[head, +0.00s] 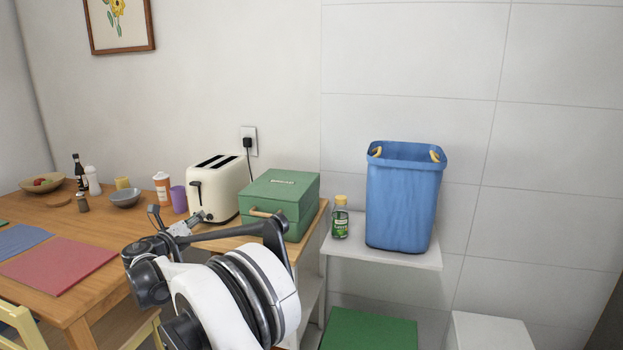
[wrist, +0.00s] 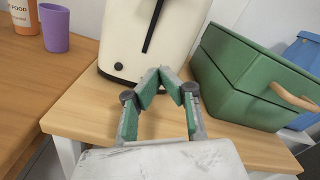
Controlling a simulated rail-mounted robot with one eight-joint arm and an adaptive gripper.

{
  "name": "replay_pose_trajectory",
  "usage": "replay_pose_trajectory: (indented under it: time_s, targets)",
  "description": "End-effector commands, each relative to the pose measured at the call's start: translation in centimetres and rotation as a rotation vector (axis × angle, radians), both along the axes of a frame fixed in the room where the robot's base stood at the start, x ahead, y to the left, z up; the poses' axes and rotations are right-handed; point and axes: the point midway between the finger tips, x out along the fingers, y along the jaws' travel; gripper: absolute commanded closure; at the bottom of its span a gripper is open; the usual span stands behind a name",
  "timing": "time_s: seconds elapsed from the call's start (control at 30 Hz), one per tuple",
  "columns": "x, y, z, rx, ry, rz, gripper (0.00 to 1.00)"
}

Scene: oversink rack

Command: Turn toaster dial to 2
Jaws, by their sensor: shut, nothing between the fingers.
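A cream toaster (head: 219,188) with two dark slots stands on the wooden table against the wall. In the wrist view the toaster (wrist: 175,48) shows its front, with a black lever (wrist: 153,27) in a vertical slot and a small round black dial (wrist: 119,67) low on the left. The dial's markings are too small to read. My gripper (wrist: 165,75) is shut and empty, its fingertips before the lower front of the toaster, right of the dial. In the head view my gripper (head: 196,217) is beside the toaster's lower front; the dial cannot be made out there.
A green bread box (head: 284,204) stands close to the right of the toaster. A purple cup (head: 179,200) and an orange-and-white container (head: 161,187) stand to its left. The wooden table (wrist: 85,110) is bare before the toaster. A blue bin (head: 403,205) and green-labelled bottle (head: 340,222) are farther right.

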Motion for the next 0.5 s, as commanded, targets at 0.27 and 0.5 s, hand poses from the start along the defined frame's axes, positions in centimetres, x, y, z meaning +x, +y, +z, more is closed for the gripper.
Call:
replay_pose_trajectory:
  time_s: [0.27,0.5]
  targets:
    - [2.8,-0.8,0.0,0.0,0.0,-0.001,1.0]
    - [3.2,-0.9,0.0,0.0,0.0,0.0,1.0]
